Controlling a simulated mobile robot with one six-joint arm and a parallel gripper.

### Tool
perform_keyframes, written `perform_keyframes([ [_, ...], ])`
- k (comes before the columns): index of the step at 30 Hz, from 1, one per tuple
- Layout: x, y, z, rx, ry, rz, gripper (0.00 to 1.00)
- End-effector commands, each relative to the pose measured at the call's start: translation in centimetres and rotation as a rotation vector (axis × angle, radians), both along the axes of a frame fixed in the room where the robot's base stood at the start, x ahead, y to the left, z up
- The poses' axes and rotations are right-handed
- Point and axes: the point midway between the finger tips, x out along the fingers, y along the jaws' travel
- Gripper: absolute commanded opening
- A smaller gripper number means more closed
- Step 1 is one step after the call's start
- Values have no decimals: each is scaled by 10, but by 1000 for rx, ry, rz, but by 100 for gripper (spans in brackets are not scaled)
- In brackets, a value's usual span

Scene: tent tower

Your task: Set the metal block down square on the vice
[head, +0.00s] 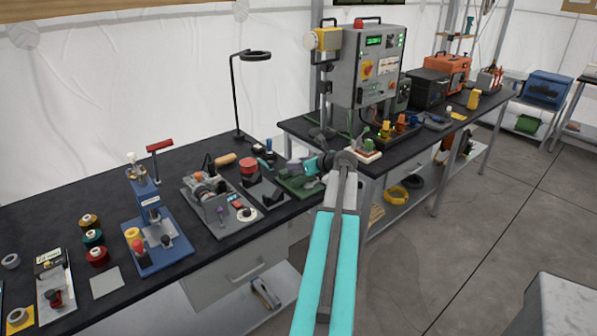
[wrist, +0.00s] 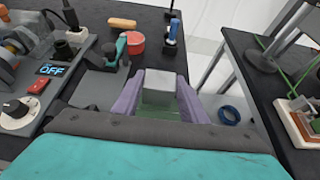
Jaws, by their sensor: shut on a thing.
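The metal block (wrist: 166,82) is a small grey cube between the two purple fingers of my gripper (wrist: 160,97) in the wrist view. My gripper is shut on it. A green surface shows just below and around the block, but I cannot tell whether the block touches it. In the head view the green vice (head: 296,186) stands on the dark bench, left of my arm. My gripper (head: 296,167) is small there, over the vice, and the block cannot be made out. My arm and fingers hide part of the vice.
A grey device with a dial and red switch (wrist: 37,86) stands left of my gripper. A red round tub (wrist: 136,43) and a wooden handle (wrist: 122,23) lie beyond. A gap separates this bench from the one at right. A black lamp (head: 236,95) rises behind.

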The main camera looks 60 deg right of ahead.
Motion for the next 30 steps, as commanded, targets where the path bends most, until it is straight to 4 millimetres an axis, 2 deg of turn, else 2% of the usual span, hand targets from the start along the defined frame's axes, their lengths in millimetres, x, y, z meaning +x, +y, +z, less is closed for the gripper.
perform_keyframes([
  [2, 3, -7, 0, 1, -1, 0, 10],
  [12, 2, -4, -32, 1, -1, 0, 10],
  [27, 2, -4, -38, 0, -1, -1, 10],
  [28, 2, -4, -38, 0, 0, -1, 44],
  [30, 2, -4, -38, 0, 0, -1, 56],
])
